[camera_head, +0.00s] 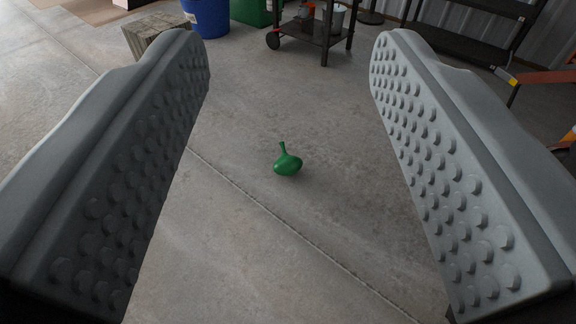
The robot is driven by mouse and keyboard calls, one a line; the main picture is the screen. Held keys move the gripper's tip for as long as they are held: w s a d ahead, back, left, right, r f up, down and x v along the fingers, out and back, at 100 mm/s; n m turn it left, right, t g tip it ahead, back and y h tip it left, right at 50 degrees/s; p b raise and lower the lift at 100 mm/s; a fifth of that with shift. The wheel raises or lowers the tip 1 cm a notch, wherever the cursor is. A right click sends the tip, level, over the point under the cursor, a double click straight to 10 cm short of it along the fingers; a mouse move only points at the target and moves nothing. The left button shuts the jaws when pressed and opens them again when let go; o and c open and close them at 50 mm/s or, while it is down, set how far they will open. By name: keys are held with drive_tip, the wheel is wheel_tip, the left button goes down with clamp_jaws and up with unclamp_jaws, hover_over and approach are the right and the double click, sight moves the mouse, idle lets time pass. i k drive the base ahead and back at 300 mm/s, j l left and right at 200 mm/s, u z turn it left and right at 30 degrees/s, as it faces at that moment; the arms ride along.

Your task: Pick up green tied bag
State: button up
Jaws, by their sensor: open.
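The green tied bag (287,165) lies on the concrete floor near the middle of the view. It is small and rounded, with its tied neck sticking up and slightly to the left. My gripper (290,62) is open, with its two grey studded fingers wide apart at the left and right of the picture. The bag shows in the gap between the fingers, apart from both and farther off on the floor. Nothing is held.
A dark wheeled cart (322,30), a blue bin (207,17) and a green bin (250,11) stand at the back. A wooden block (155,32) is at back left. Dark shelving (470,42) stands at back right. The floor around the bag is clear.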

sight(287, 164)
drive_tip(key=i+j+z, duration=0.1)
drive_tip(key=i, duration=0.4)
drive_tip(key=i+j+z, duration=0.15)
drive_tip(key=i, duration=0.35)
drive_tip(key=i+j+z, duration=0.1)
drive_tip(key=i, duration=0.35)
drive_tip(key=i+j+z, duration=0.15)
drive_tip(key=i+j, duration=0.2)
drive_tip(key=i, duration=0.15)
drive_tip(key=i+j+z, duration=0.1)
drive_tip(key=i+j, duration=0.2)
drive_tip(key=i, duration=0.15)
